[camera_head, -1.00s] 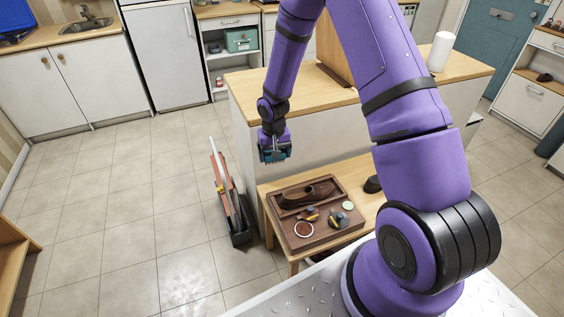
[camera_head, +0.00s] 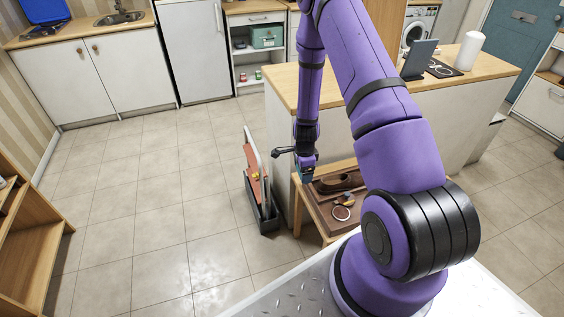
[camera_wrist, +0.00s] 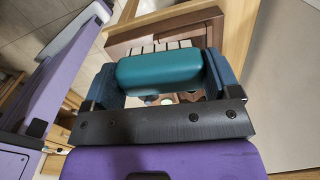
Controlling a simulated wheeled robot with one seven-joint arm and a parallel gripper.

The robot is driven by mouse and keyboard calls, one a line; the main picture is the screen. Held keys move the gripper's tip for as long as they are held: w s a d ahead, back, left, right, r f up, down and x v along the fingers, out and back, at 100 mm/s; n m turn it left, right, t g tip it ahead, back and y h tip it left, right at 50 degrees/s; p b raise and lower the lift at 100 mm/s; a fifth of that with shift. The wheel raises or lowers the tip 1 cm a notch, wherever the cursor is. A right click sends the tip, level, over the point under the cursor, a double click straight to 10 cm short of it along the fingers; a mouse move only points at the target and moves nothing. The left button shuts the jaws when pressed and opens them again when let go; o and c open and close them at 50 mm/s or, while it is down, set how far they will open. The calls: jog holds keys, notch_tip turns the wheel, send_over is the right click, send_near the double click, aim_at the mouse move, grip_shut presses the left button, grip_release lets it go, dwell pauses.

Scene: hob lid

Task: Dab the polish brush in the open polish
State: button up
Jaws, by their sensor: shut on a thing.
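My gripper (camera_head: 305,172) is low beside the left end of the shoe tray in the head view. In the wrist view its two dark blue fingers are shut on a rounded teal thing (camera_wrist: 160,69). Whether this is the polish brush I cannot tell; any bristles are not clear. A round open tin with a pale rim (camera_head: 341,213), which looks like the open polish, is in the brown wooden tray (camera_head: 322,221), right of and below my gripper in the head view. The gripper appears apart from the tin. A brown shoe (camera_head: 338,183) lies at the back of the tray.
The tray stands on a low wooden bench against a white island (camera_head: 400,140). A dark floor rack (camera_head: 262,212) with upright things stands left of the bench. Small items beside the tin are partly hidden by my arm. The tiled floor at left is clear.

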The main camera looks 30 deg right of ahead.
jog(key=s+d+f+m, duration=0.5)
jog(key=s+d+m, duration=0.2)
jog(key=m, duration=1)
send_over(341, 213)
notch_tip(341, 213, down, 3)
jog(key=shift+d+f, duration=0.1)
jog(key=shift+f, duration=2.85)
jog(key=shift+f, duration=0.5)
notch_tip(341, 213, up, 7)
jog(key=shift+w, duration=0.15)
dwell(0.4)
